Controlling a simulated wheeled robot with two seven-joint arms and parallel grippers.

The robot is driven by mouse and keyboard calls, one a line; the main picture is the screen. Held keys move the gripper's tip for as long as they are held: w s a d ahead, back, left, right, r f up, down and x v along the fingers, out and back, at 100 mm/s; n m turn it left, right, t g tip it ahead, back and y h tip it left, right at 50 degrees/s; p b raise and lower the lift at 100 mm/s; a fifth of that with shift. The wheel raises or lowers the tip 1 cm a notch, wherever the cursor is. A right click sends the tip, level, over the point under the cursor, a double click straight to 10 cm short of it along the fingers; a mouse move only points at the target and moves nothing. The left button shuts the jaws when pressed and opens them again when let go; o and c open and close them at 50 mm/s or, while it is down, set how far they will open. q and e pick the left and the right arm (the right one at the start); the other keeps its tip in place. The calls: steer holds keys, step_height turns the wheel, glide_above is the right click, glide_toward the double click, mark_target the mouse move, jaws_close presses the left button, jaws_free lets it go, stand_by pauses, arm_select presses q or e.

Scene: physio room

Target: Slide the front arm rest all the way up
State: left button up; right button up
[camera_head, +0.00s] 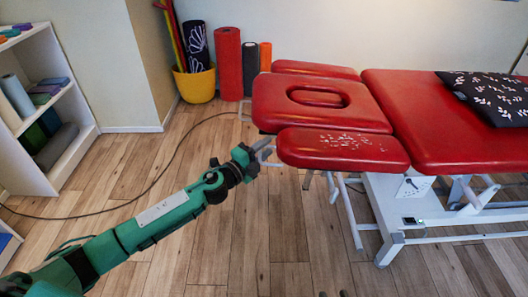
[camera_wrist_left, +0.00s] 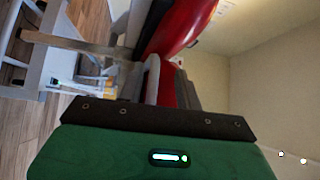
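The front arm rest (camera_head: 343,150) is a red padded slab with pale worn marks, at the near side of the table's head end. It sits lower than the red face-hole headrest (camera_head: 270,105) beside it. My left gripper (camera_head: 268,153) is at the arm rest's left end, with a gap between its fingers. In the left wrist view, red padding (camera_wrist_left: 185,25) rises just beyond the fingers (camera_wrist_left: 166,88); contact cannot be made out. Two small dark tips at the bottom edge of the head view seem to be my right gripper (camera_head: 333,294), mostly cut off.
The red treatment table (camera_head: 420,110) stands on a white metal frame (camera_head: 385,200) and carries a dark patterned pillow (camera_head: 490,95). A cable (camera_head: 150,185) crosses the floor. A white shelf (camera_head: 75,130), yellow bucket (camera_head: 197,85) and rolls stand behind. The near wooden floor is clear.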

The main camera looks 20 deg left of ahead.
arm_select(q)
steer(key=shift+d+f, duration=0.1)
steer(key=shift+f, duration=0.05)
stand_by(0.3)
